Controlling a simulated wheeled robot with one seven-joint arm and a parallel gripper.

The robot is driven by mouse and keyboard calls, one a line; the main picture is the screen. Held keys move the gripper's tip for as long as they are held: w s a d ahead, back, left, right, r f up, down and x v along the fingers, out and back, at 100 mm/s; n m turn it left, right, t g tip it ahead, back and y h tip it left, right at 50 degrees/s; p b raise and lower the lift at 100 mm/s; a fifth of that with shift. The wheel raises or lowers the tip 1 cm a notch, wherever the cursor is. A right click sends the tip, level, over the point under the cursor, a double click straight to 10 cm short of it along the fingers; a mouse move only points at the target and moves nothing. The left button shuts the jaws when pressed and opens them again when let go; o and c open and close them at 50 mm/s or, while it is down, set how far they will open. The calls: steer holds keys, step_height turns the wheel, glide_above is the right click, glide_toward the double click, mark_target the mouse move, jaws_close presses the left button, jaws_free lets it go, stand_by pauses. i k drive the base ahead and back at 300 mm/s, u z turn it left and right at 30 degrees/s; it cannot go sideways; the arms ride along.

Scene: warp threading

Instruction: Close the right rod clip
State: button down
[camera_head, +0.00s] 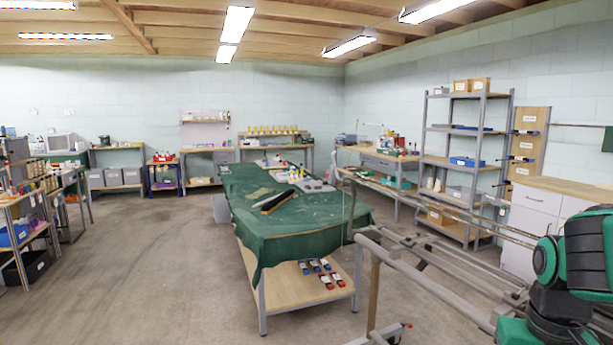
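A grey metal frame with long rods (455,225) runs from the middle of the view to the lower right. I cannot pick out the right rod clip on it; any clip is too small to tell or hidden. My green and black arm covers the right end of the rods. My gripper's fingers do not show.
A table with a green cloth (300,215) stands in the middle, with small red and blue items on its lower shelf (297,291). A metal shelf unit (462,165) and a white cabinet (533,223) stand at the right. The floor (150,270) at left of the table is clear.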

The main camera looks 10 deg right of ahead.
mark_target(332, 167)
steer(key=u, duration=0.3)
steer(key=i, duration=1.35)
steer(key=z, duration=0.6)
